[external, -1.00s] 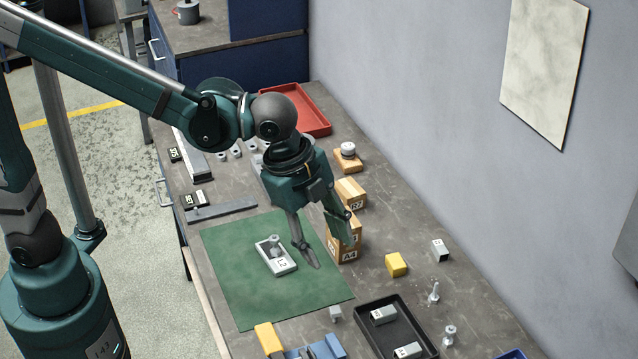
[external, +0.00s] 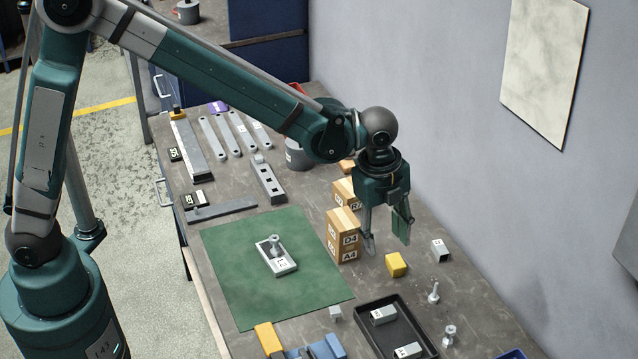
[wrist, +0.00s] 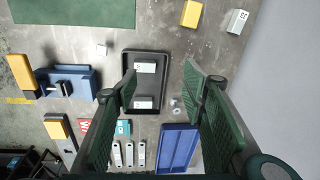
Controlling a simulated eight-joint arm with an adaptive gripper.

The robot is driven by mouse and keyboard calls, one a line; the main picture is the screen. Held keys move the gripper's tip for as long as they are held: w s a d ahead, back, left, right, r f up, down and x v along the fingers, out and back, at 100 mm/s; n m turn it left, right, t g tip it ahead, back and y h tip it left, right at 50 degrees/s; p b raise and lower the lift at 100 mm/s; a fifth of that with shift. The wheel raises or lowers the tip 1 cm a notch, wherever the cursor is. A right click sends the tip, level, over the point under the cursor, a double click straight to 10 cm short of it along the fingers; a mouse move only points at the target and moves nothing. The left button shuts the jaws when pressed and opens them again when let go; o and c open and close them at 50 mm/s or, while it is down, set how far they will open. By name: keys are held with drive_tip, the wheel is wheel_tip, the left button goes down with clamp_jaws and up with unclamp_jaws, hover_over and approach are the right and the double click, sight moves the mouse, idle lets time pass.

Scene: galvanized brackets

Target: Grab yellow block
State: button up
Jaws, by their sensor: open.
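A small yellow block (external: 397,264) lies on the grey workbench, right of the stacked wooden blocks. It also shows near the top of the wrist view (wrist: 192,14). My gripper (external: 387,246) is open and empty, pointing down just above and a little behind the yellow block in the external view. The fingers do not touch it. Another yellow piece (external: 268,338) lies at the front edge of the green mat, and it shows at the left of the wrist view (wrist: 21,74).
Wooden blocks (external: 342,237) stand left of my gripper. A grey block (external: 440,250) lies to the right of the yellow block. A black tray (external: 369,337) with grey pieces and upright metal parts (external: 434,292) are in front. The green mat (external: 235,262) holds a bracket (external: 276,259).

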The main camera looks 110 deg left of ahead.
drive_tip(key=m+g, duration=0.1)
drive_tip(key=m, duration=0.1)
hover_over(396, 260)
drive_tip(key=shift+h, duration=0.3)
wheel_tip(396, 260, down, 12)
drive_tip(key=shift+s+d+f, duration=0.15)
drive_tip(key=shift+f, duration=0.1)
drive_tip(key=shift+f, duration=1.3)
drive_tip(key=shift+f, duration=2.6)
drive_tip(key=shift+c, duration=0.3)
drive_tip(key=c, duration=1)
